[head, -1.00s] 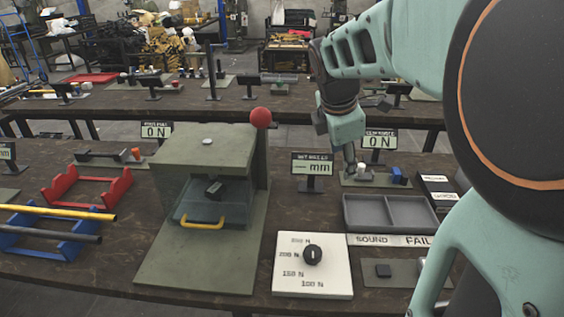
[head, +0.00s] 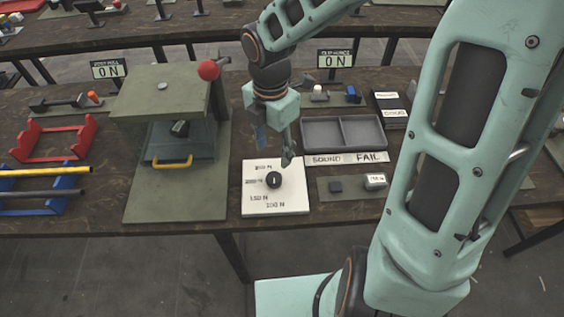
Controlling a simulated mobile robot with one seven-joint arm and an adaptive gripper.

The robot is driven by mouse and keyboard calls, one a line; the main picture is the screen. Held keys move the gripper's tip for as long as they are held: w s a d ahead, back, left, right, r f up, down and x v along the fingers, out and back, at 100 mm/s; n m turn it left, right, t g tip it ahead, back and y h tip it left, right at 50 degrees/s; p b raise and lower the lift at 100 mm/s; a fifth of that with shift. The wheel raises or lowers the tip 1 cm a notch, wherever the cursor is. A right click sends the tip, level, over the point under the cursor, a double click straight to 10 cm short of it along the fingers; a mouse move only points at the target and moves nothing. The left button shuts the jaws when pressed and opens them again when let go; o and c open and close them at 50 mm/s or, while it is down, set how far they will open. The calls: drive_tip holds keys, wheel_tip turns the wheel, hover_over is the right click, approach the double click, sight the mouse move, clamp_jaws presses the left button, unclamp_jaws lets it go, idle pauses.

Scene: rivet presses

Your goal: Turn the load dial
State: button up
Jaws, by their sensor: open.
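The load dial is a small black round knob (head: 273,180) with a pale pointer mark. It sits on a white square plate (head: 276,204) printed with several load values in N. My gripper (head: 274,155) hangs just above and behind the plate, pointing down. Its fingers are open, with one finger to the upper left of the knob and one to the upper right. Whether a fingertip touches the plate is hard to tell. The knob appears clear of the fingers.
The green press (head: 165,150) with a red ball handle (head: 208,70) and yellow bar stands left of the plate. A grey two-compartment tray (head: 343,117) is to the right, above the SOUND/FAIL strip (head: 345,158). Red (head: 55,140) and blue racks lie far left.

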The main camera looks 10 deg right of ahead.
sight(274, 177)
wheel_tip(274, 177, down, 11)
drive_tip(key=b, duration=0.2)
drive_tip(key=shift+a+b, duration=0.1)
drive_tip(key=shift+b, duration=0.3)
drive_tip(key=shift+r, duration=0.1)
drive_tip(key=c, duration=1.2)
drive_tip(key=shift+o, duration=0.2)
